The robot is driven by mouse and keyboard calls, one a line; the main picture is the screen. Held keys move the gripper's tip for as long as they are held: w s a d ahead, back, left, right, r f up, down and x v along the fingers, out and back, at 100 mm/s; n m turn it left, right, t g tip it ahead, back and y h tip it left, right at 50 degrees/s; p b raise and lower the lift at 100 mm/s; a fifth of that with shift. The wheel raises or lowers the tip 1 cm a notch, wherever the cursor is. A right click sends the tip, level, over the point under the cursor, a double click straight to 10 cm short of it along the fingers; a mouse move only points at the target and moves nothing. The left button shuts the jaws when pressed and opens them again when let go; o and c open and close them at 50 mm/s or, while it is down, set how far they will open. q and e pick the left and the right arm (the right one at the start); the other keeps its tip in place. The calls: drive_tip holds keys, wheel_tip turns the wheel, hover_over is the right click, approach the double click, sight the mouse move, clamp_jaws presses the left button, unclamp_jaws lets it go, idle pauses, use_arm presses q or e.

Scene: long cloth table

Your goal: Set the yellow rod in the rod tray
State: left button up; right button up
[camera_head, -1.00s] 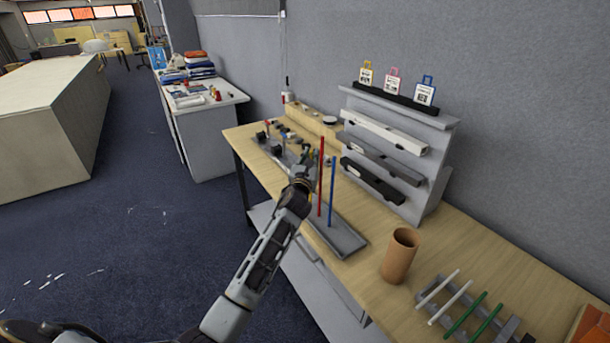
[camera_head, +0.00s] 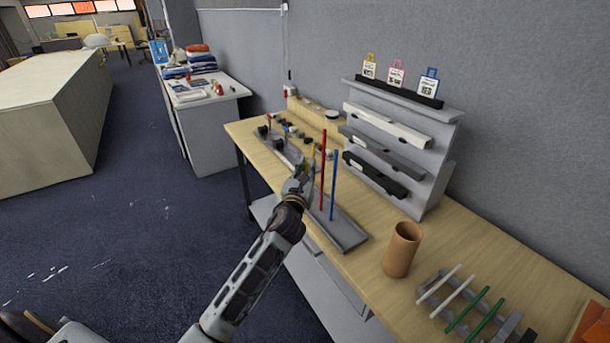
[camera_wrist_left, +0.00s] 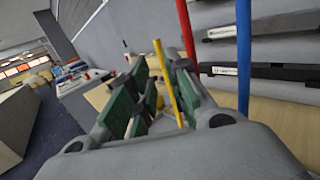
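The yellow rod (camera_head: 313,154) stands nearly upright at the left of a red rod (camera_head: 323,170) and a blue rod (camera_head: 334,185), which stand in a long grey base (camera_head: 343,236). My left gripper (camera_head: 302,178) is at the yellow rod. In the left wrist view the yellow rod (camera_wrist_left: 168,80) passes between the green-padded fingers (camera_wrist_left: 160,100), with a gap on its left side; the fingers look open. The rod's foot is hidden. A grey notched rack (camera_head: 432,299) at the lower right, perhaps the rod tray, holds white and green rods lying across it. My right gripper is not in view.
A brown cup (camera_head: 402,250) stands between the grey base and the rack. A grey tiered shelf (camera_head: 436,165) stands behind the upright rods. Small parts lie in another grey tray (camera_head: 279,152) farther left. Bare table (camera_head: 480,245) shows behind the cup.

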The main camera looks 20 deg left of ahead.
use_arm(q)
drive_tip(key=shift+s+d+f, duration=0.1)
drive_tip(key=shift+s+d, duration=0.05)
drive_tip(key=shift+s, duration=1)
